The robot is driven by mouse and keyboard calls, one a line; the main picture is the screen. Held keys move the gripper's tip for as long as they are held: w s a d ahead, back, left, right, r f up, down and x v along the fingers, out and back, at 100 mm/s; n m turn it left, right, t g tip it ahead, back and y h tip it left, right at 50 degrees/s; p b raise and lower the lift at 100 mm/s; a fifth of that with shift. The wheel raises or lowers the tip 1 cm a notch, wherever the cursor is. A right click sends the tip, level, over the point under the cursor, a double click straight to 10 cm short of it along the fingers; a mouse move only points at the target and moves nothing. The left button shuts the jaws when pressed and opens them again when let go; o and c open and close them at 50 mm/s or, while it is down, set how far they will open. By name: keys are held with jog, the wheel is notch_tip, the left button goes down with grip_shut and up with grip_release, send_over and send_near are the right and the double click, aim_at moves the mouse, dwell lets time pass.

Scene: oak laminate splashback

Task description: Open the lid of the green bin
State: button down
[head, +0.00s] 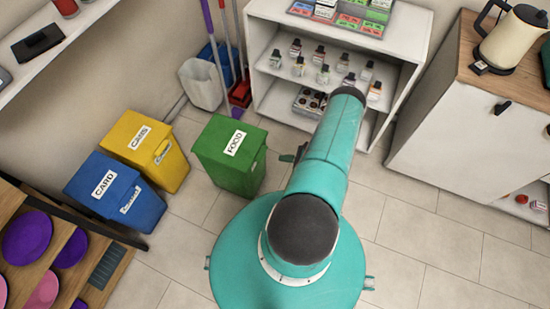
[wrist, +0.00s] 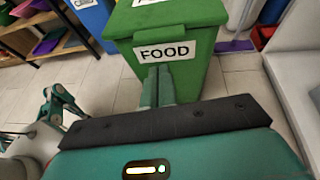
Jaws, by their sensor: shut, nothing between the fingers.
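The green bin (head: 231,156) labelled FOOD stands on the tiled floor, left of my arm in the head view. Its lid (head: 234,138) looks closed. In the wrist view the green bin (wrist: 193,70) is straight ahead, with a FOOD label on its front. My gripper (wrist: 158,72) is shut and empty, its green fingers pointing at the bin front just below the label. I cannot tell whether the fingertips touch the bin. In the head view the gripper is mostly hidden behind my arm.
A yellow CANS bin (head: 148,148) and a blue CARD bin (head: 115,192) stand to the left. A white shelf unit (head: 262,65) with small bottles is behind. A white cabinet with a kettle (head: 512,37) is at the right. Floor tiles (head: 420,235) at the lower right are clear.

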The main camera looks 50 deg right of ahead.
notch_tip(320, 180, down, 4)
jog(key=s+m+t+h, duration=0.1)
jog(key=s+m, duration=0.1)
jog(key=s, duration=0.1)
jog(key=w+a+r, duration=0.1)
jog(key=w+a, duration=0.3)
jog(key=w, duration=0.5)
jog(key=shift+w, duration=0.2)
jog(key=shift+d+r, duration=0.15)
jog(key=shift+r, duration=0.05)
